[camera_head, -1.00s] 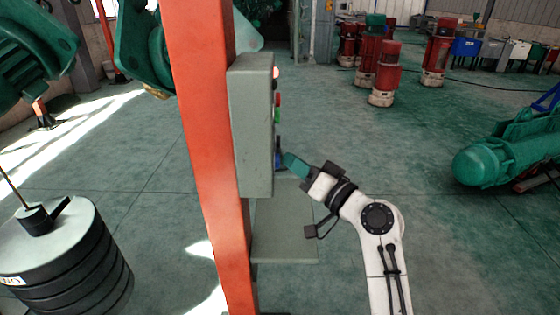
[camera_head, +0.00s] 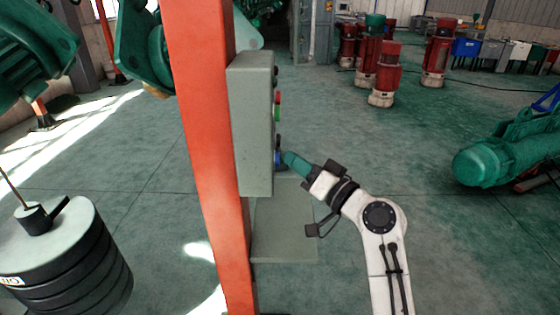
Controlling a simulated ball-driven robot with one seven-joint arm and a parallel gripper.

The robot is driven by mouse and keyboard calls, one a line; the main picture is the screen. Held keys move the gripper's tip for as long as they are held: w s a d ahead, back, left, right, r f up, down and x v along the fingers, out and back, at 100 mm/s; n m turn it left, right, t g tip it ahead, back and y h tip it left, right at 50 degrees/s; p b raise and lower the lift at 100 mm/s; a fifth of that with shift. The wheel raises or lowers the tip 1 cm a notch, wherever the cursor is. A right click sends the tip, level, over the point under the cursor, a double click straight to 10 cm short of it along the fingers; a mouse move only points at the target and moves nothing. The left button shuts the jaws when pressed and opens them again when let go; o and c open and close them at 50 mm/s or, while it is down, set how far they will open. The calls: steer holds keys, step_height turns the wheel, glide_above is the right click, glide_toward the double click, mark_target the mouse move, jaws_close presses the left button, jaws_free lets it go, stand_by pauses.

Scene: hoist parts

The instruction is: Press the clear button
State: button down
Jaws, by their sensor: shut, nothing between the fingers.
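A grey control box (camera_head: 250,125) is fixed to an orange post (camera_head: 207,150), seen nearly edge-on. Its right-hand face carries a dark round part (camera_head: 276,71) at the top, a red button (camera_head: 278,98), a green button (camera_head: 277,113), a dark part (camera_head: 279,142) and a blue button (camera_head: 280,158) low down. No label is readable, so I cannot tell by lettering which is the clear button. My gripper (camera_head: 290,159) is shut and empty, with its teal fingertips at the blue button. I cannot tell whether they touch it.
A grey plate (camera_head: 285,225) stands below the box, under my gripper. A stack of dark round weights (camera_head: 75,265) is at the lower left. Red and green machines (camera_head: 384,75) stand at the back, and a green cylinder (camera_head: 485,165) lies at the right. The floor between is open.

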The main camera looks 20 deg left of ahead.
steer(key=shift+w+d, duration=0.1)
steer(key=shift+d, duration=0.35)
steer(key=d+b, duration=0.1)
steer(key=d, duration=0.1)
steer(key=w+d+b, duration=0.1)
steer(key=d, duration=0.1)
steer(key=shift+w+d+b, duration=0.2)
steer(key=shift+d+b, duration=0.2)
stand_by(0.4)
